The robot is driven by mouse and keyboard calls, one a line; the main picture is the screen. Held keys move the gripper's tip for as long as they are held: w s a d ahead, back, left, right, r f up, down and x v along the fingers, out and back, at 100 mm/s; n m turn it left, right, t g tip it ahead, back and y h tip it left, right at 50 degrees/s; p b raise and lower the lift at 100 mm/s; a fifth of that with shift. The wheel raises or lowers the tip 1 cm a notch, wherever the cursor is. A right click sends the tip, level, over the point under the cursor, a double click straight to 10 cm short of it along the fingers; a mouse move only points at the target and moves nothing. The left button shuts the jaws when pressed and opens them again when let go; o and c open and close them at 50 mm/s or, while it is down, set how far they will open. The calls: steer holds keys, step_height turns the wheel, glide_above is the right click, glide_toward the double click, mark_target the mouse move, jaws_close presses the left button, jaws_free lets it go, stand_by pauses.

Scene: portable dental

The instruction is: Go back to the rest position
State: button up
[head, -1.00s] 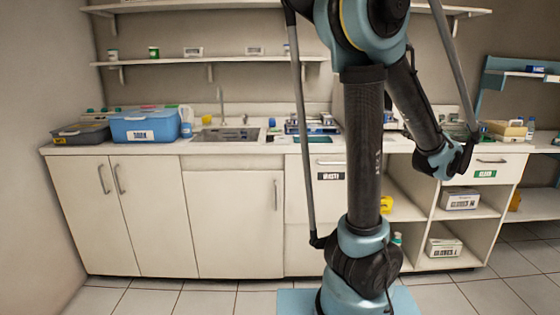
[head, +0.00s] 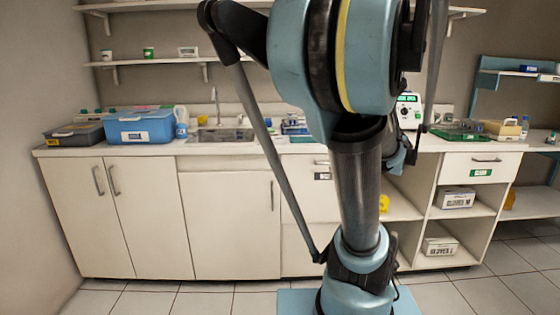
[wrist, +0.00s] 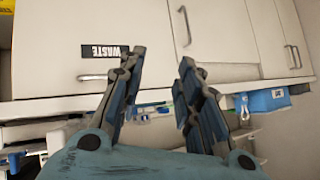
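My gripper (wrist: 157,100) shows in the wrist view with its two fingers apart and nothing between them. It is open, and it faces the white cabinet fronts. A drawer with a WASTE label (wrist: 104,51) is beyond the left finger. In the head view my arm stands in the middle of the picture and its large upper joint hides part of the counter.
The white counter (head: 230,147) carries a blue bin (head: 140,127), a dark grey tray (head: 74,135), a sink (head: 222,134), a white device (head: 408,112) and a green tray (head: 458,134). Glove boxes (head: 456,198) sit on open shelves. Tiled floor (head: 160,298) is clear in front.

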steer(key=s+a+f+g+h, duration=0.1)
steer(key=s+f+g+h, duration=0.1)
steer(key=s+f, duration=0.3)
steer(key=s+a+f+m+g+h, duration=0.1)
steer(key=s+f+g+h, duration=0.2)
steer(key=s, duration=1)
step_height(320, 180, down, 3)
steer(key=shift+s+f+m+g, duration=0.1)
steer(key=shift+s+m+g, duration=0.15)
steer(key=shift+g, duration=0.45)
steer(key=shift+a, duration=0.1)
steer(key=shift+w+f, duration=0.15)
steer(key=shift+w, duration=0.3)
